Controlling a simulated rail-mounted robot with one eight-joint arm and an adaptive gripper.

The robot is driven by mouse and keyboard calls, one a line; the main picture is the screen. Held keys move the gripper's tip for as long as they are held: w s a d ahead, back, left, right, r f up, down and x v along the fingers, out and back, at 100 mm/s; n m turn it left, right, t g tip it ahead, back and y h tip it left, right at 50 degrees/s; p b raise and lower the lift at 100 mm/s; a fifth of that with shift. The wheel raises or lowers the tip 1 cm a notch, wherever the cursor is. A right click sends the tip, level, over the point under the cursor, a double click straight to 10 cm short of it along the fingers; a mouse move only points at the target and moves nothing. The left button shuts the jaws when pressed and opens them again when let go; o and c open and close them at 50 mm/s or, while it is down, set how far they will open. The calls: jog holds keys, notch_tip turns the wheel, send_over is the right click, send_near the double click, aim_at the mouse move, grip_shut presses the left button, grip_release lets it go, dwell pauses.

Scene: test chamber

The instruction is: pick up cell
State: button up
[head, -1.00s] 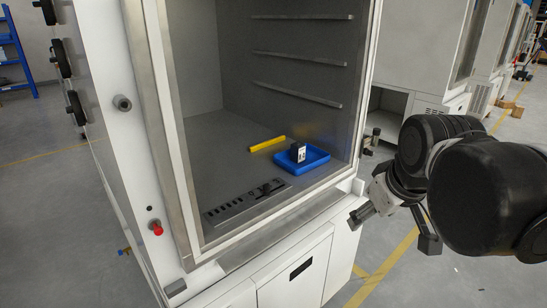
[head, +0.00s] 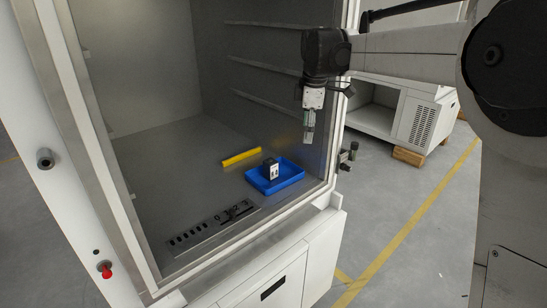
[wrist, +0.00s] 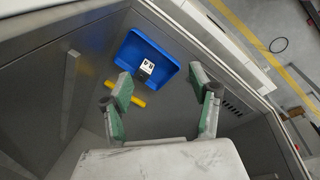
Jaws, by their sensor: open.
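The cell (head: 271,169), a small dark block with a white marked face, stands in a blue tray (head: 291,180) on the chamber floor. In the wrist view the cell (wrist: 147,67) is near the tray's lower corner, ahead of and between the fingertips. My gripper (head: 309,134) points down inside or at the chamber opening, above and to the right of the tray in the head view. In the wrist view my gripper (wrist: 164,90) is open, its two green-padded fingers apart and empty. Nothing touches the cell but the tray.
A yellow bar (head: 241,157) lies behind the tray. A slotted dark strip (head: 213,228) lies at the front of the chamber floor. The metal door frame (head: 262,240) borders the opening.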

jog(key=w+a+f+n+g+p, duration=0.1)
jog(key=w+a+f+n+p, duration=0.2)
jog(key=w+a+n, duration=0.4)
jog(key=n+g+p, duration=0.1)
jog(key=n+p, duration=0.1)
send_over(271, 160)
notch_tip(271, 160, down, 6)
notch_tip(271, 160, down, 9)
jog(key=shift+f+p, duration=0.1)
jog(key=shift+p, duration=0.2)
jog(key=shift+s+a+f+p, duration=0.15)
jog(key=shift+f+p, duration=0.15)
jog(key=shift+f, duration=1)
jog(key=shift+s+d+f+p, duration=0.1)
jog(key=shift+f+p, duration=0.15)
jog(key=shift+f, duration=1.05)
jog(key=c, duration=1.4)
jog(key=shift+r, duration=0.1)
